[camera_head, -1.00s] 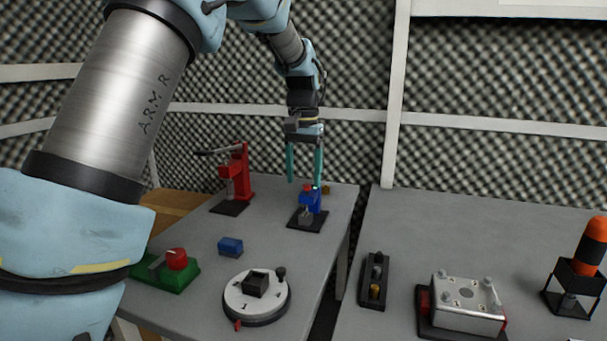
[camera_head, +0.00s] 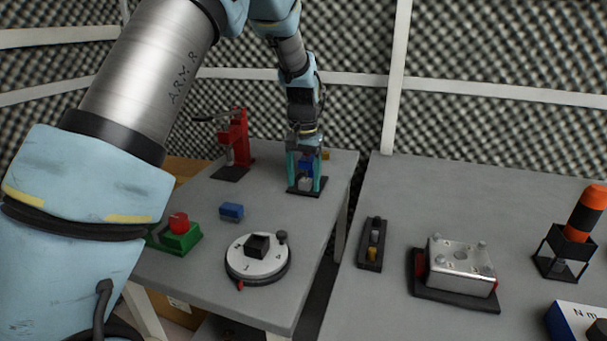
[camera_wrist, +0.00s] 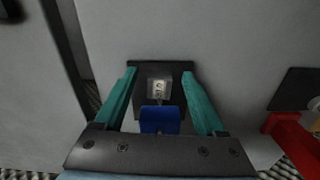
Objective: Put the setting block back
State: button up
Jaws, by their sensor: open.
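My gripper (camera_head: 305,181) points down at the far end of the left table, open. Its teal fingers stand on either side of a small blue fixture (camera_head: 305,164) on a black base plate (camera_head: 293,190). In the wrist view a light grey metal block (camera_wrist: 159,88) with dark marks sits in front of the blue fixture (camera_wrist: 160,120), between the fingers (camera_wrist: 159,74). I see a gap on each side of the block. I cannot tell for certain which thing is the setting block. A small blue block (camera_head: 231,211) lies apart on the left table.
A red press (camera_head: 238,140) stands left of the gripper. A round dial (camera_head: 258,272) with a black block and a green base with a red button (camera_head: 178,224) are nearer. The right table carries a metal box (camera_head: 461,267) and an orange-topped lamp (camera_head: 588,212).

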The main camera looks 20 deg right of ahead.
jog(key=shift+c, duration=0.4)
grip_shut()
